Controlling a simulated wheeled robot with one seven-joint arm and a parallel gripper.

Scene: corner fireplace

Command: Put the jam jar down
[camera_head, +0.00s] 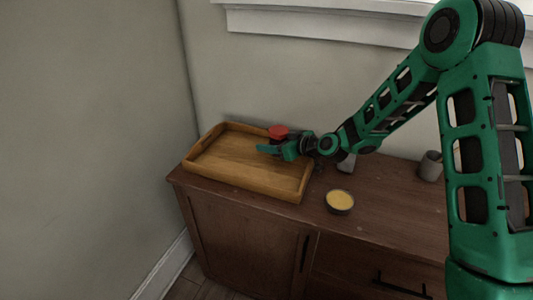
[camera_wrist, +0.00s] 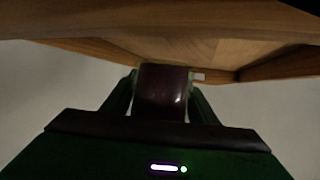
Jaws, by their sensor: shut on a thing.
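The jam jar shows as a red lid (camera_head: 278,131) just above my gripper (camera_head: 270,148) in the head view. In the wrist view its dark red glassy body (camera_wrist: 162,88) sits between my two fingers (camera_wrist: 160,97). My gripper is shut on the jar. A wooden tray (camera_head: 230,178) with raised sides lies on the cabinet's left end, and the jar is over the tray's right back part. The tray's wood (camera_wrist: 200,48) also fills the top of the wrist view. My gripper hides the jar's lower part in the head view, so I cannot tell whether it touches the tray.
The tray stands on a brown wooden cabinet (camera_head: 390,210). A small dark bowl with yellow contents (camera_head: 340,201) is right of the tray. A grey cup (camera_head: 430,166) stands farther right. A pale object (camera_head: 347,163) is partly hidden behind my arm. Walls close off the back and left.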

